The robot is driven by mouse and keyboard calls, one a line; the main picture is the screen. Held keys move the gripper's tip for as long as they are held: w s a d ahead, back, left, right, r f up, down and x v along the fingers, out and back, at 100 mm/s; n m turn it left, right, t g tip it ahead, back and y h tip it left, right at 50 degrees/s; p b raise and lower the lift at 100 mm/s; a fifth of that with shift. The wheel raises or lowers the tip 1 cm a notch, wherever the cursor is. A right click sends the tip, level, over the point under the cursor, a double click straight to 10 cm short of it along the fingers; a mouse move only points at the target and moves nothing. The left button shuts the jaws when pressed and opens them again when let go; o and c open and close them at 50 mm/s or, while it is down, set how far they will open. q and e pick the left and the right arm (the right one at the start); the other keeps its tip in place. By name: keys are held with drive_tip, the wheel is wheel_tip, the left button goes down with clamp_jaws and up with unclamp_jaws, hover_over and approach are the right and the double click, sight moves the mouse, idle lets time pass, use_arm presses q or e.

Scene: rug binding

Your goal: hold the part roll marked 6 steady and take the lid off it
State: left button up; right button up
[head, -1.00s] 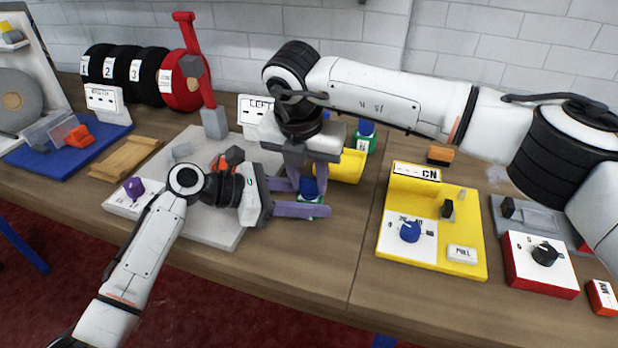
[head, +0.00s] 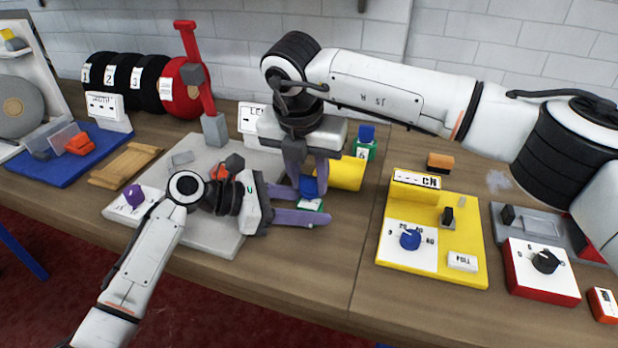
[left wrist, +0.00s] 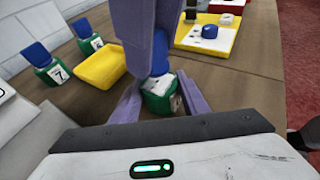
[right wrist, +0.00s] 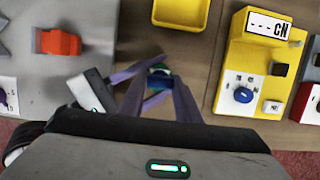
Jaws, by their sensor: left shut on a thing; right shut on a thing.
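A small part roll with a green body (left wrist: 158,104) and a blue lid (head: 308,187) stands on the wooden table; its number cannot be read. My left gripper (head: 298,208) comes in low from the left, its purple fingers shut on either side of the green body. My right gripper (head: 308,181) reaches down from above and is shut on the blue lid. In the left wrist view its fingers (left wrist: 142,60) partly hide the lid. In the right wrist view the roll (right wrist: 160,80) sits between the fingertips. I cannot tell whether lid and body are apart.
A yellow tray (head: 346,173) lies just behind the roll. A green part with a blue top (head: 364,148) stands beyond it; one marked 7 (left wrist: 58,73) shows in the left wrist view. A grey plate (head: 205,215) is at left, a yellow control panel (head: 470,265) at right.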

sight(309, 179)
drive_tip(key=shift+r, duration=2)
use_arm(q)
drive_tip(key=o, duration=1.6)
